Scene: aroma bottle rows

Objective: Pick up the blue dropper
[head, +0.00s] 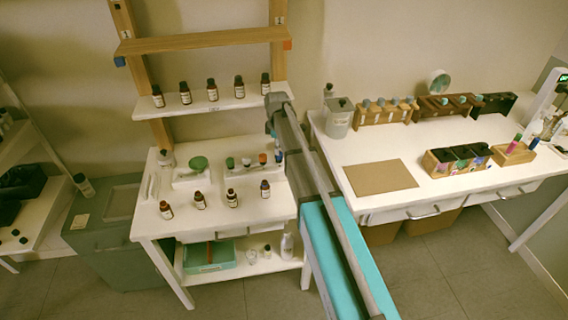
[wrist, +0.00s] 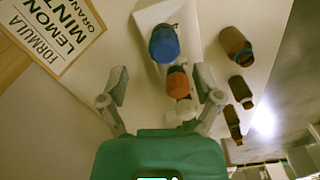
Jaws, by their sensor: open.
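The blue dropper (wrist: 164,44) stands at the far end of a short row on a white holder (wrist: 188,17) in the wrist view. In the head view the blue dropper (head: 278,155) is at the right end of the row, close to my arm. My gripper (wrist: 162,84) is open and empty. Its fingers are spread on both sides of the orange dropper (wrist: 177,82), short of the blue one. A white-topped dropper (wrist: 186,108) is nearer my palm. I cannot tell how high my fingers are above the droppers.
Several brown bottles (head: 230,198) stand along the table's front, and more on the shelf (head: 215,103) above. A printed formula card (wrist: 52,35) shows in the wrist view. A green round item (head: 198,164) is left of the droppers. A second bench (head: 440,200) is at right.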

